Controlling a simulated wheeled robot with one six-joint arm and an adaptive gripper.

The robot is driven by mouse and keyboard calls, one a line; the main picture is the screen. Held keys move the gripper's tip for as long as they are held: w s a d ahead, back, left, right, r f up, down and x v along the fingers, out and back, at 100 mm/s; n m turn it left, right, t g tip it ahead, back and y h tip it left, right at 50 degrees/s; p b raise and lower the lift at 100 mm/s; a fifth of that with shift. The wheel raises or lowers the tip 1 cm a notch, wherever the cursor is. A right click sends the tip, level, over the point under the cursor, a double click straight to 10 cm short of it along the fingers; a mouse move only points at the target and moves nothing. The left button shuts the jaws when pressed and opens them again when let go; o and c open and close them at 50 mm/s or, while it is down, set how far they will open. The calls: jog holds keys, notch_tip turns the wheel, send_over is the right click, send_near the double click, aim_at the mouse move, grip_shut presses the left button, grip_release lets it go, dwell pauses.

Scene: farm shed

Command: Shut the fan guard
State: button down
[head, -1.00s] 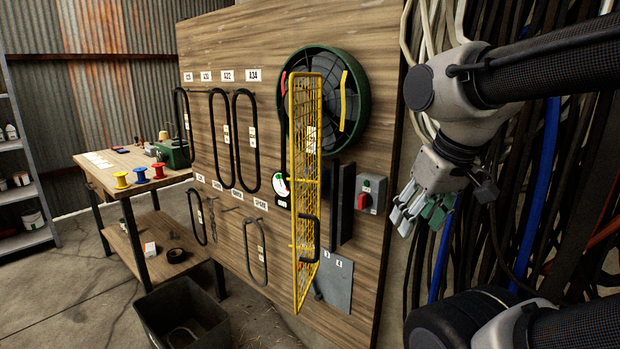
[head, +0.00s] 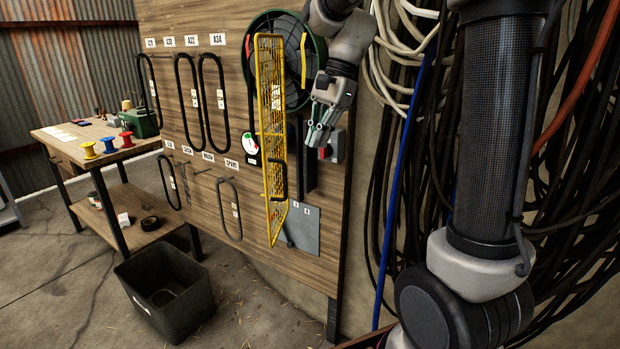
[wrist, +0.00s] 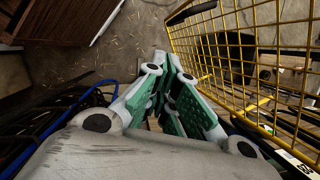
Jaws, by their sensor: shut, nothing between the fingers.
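The yellow mesh fan guard (head: 270,140) stands swung out from the wooden board, seen nearly edge-on in the head view. Its dark handle (head: 277,182) is on the lower part of its outer side. The round green-rimmed fan (head: 290,60) is behind it, partly hidden by the guard and my arm. My gripper (head: 318,138) is shut and empty, to the right of the guard and in front of the grey switch box. In the wrist view, my gripper (wrist: 175,75) points down, with the guard mesh (wrist: 245,60) close to its right.
The grey switch box (head: 336,146) is partly hidden behind my gripper. Black belts (head: 187,105) hang on the wooden board (head: 240,110) left of the guard. A dark bin (head: 165,290) stands on the floor. Dense cables (head: 400,180) hang at the right.

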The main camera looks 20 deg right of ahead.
jog(key=s+a+f+m, duration=0.1)
jog(key=a+f+m, duration=0.3)
jog(key=f, duration=0.3)
jog(key=shift+a+f, duration=0.3)
jog(key=shift+f, duration=0.1)
jog(key=shift+a, duration=0.1)
dwell(0.5)
